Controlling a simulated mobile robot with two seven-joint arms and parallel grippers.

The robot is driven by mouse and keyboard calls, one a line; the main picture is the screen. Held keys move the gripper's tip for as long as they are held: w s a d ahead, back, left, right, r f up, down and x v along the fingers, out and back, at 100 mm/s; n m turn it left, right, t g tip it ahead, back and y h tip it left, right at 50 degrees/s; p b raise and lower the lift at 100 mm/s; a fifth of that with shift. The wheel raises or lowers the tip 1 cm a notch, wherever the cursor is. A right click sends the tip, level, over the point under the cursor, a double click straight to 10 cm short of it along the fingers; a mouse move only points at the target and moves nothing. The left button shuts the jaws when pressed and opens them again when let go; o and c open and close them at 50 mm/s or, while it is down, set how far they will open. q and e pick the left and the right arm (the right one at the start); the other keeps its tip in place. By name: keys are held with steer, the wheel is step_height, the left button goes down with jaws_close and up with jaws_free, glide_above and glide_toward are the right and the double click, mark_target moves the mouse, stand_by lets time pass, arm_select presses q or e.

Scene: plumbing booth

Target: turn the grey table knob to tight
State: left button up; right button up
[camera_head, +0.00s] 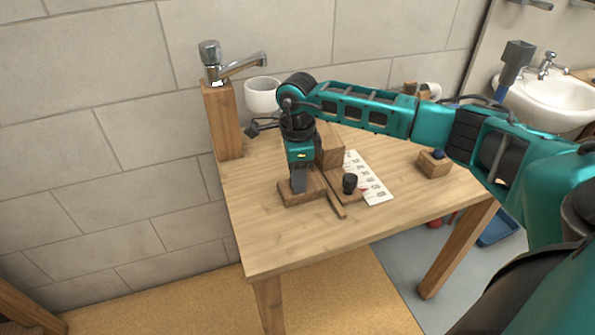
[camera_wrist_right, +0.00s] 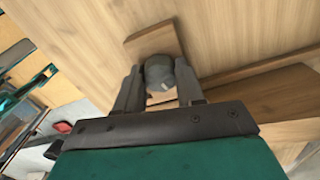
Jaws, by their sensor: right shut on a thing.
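The grey knob (camera_wrist_right: 160,74) sits on a small wooden block (camera_wrist_right: 150,38) and shows in the right wrist view between my fingers. My right gripper (camera_wrist_right: 160,88) is shut on the knob, one finger on each side of it. In the head view my right gripper (camera_head: 299,182) points down onto the wooden base block (camera_head: 290,197) on the table (camera_head: 275,245); the knob itself is hidden there behind the gripper. I cannot read any mark showing how tight the knob is. My left gripper is not in view.
A black knob (camera_head: 349,183) on wood stands just right of my gripper, beside a white printed sheet (camera_head: 372,180). A block with a blue knob (camera_head: 434,163) sits at the right. A tap (camera_head: 225,66) on a wooden post stands back left. The table's front is clear.

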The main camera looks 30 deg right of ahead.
steer(key=shift+m, duration=1)
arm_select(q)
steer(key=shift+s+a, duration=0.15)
arm_select(e)
steer(key=shift+m, duration=0.5)
steer(key=o, duration=1)
steer(key=shift+o, duration=0.2)
arm_select(q)
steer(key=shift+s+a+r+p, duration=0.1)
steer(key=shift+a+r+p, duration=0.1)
steer(key=shift+p, duration=0.5)
arm_select(e)
step_height(320, 180, up, 13)
